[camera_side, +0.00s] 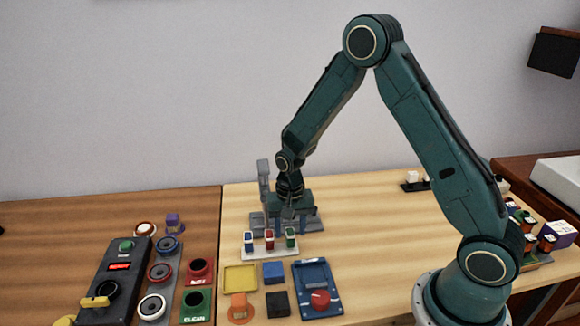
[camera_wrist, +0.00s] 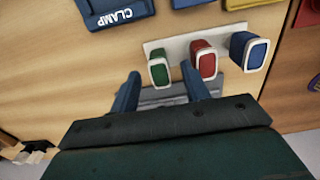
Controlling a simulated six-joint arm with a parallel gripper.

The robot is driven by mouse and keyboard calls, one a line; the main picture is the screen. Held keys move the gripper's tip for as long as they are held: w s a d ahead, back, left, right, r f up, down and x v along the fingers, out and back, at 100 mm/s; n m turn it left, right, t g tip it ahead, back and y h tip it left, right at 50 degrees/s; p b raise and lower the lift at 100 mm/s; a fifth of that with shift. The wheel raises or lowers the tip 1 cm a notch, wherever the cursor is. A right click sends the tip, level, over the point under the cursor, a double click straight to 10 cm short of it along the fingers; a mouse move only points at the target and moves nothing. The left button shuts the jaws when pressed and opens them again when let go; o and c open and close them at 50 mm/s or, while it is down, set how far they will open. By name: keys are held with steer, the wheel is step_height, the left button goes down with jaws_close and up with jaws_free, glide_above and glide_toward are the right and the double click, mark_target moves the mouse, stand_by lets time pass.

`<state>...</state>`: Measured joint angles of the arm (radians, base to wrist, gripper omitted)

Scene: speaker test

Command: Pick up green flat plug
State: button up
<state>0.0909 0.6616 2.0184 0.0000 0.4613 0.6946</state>
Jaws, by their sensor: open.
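The green flat plug (camera_side: 290,237) stands at the right end of a white holder (camera_side: 254,254) in the side view, beside a red plug (camera_side: 269,239) and a blue plug (camera_side: 248,241). In the wrist view the green plug (camera_wrist: 159,69) appears between the two blue fingertips of my gripper (camera_wrist: 159,76), with space on both sides. The right fingertip lies between the green plug and the red plug (camera_wrist: 203,62). My gripper (camera_side: 292,220) is open and empty, behind the holder in the side view. I cannot tell its exact distance from the plug.
In front of the holder are a blue clamp box (camera_side: 326,279), a yellow tray (camera_side: 240,267) and a small blue block (camera_side: 273,271). A dark control panel (camera_side: 108,289) and round sockets stand left. A grey fixture (camera_side: 264,180) stands beside my gripper. Wood right of the clamp box is clear.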

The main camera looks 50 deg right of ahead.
steer(key=shift+f, duration=1.05)
jaws_close()
